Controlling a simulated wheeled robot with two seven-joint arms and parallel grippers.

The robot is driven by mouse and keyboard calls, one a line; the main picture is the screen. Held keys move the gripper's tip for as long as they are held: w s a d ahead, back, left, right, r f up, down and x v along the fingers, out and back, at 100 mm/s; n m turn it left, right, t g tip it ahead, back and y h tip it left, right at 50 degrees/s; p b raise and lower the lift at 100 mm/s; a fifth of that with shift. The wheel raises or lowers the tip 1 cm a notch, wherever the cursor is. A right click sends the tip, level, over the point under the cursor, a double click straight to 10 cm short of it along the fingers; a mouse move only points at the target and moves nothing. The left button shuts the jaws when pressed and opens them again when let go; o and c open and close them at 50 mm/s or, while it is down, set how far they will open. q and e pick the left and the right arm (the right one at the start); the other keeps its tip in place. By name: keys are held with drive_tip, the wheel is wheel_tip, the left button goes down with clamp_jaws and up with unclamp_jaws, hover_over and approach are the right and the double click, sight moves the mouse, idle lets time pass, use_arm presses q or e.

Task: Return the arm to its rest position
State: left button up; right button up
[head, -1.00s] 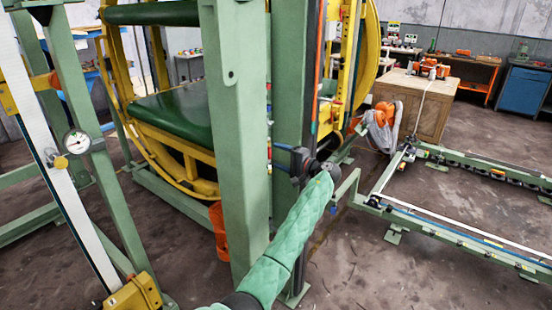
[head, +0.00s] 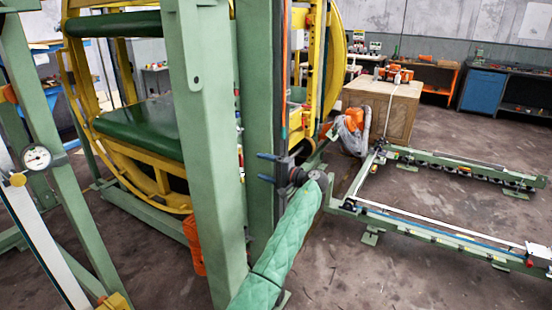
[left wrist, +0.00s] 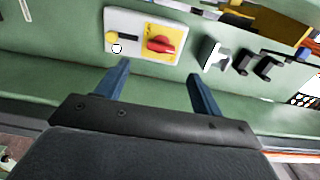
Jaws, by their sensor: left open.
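My left arm, in a green quilted sleeve (head: 283,247), reaches up from the bottom middle of the head view. My left gripper (head: 262,168) is at its end, with blue fingers apart and pointing left beside a green post (head: 262,110). In the left wrist view the left gripper (left wrist: 159,72) is open, with nothing between its fingers. Ahead of the fingers is a green surface bearing a white plate with a red rotary switch (left wrist: 161,45) on yellow. I cannot tell whether the fingers touch it. My right gripper is not in view.
A wide green column (head: 207,150) stands left of my arm. Behind it is the yellow ring frame (head: 75,90) with green pads (head: 140,130). A low green conveyor frame (head: 435,235) lies to the right, with bare floor around it. A wooden crate (head: 385,108) stands behind.

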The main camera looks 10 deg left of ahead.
use_arm(q)
drive_tip(key=w+d+f+n+t+h, duration=0.15)
drive_tip(key=d+t+h, duration=0.35)
drive_tip(key=h, duration=0.6)
drive_tip(key=s+d+f+g+h, duration=0.25)
drive_tip(key=s+f+h, duration=0.35)
drive_tip(key=s+f, duration=1.2)
drive_tip(key=s+a+f+g, duration=0.1)
drive_tip(key=s+f+g, duration=0.1)
drive_tip(key=s+f, duration=0.9)
drive_tip(key=s+a+f+g, duration=0.1)
drive_tip(key=s+f+g, duration=0.2)
drive_tip(key=s+f, duration=0.8)
drive_tip(key=s+a+f+g+h, duration=0.1)
drive_tip(key=s+f, duration=1)
drive_tip(key=s, duration=1.3)
drive_tip(key=shift+a+f+g, duration=0.2)
drive_tip(key=shift+a+g, duration=0.2)
drive_tip(key=shift+g, duration=0.25)
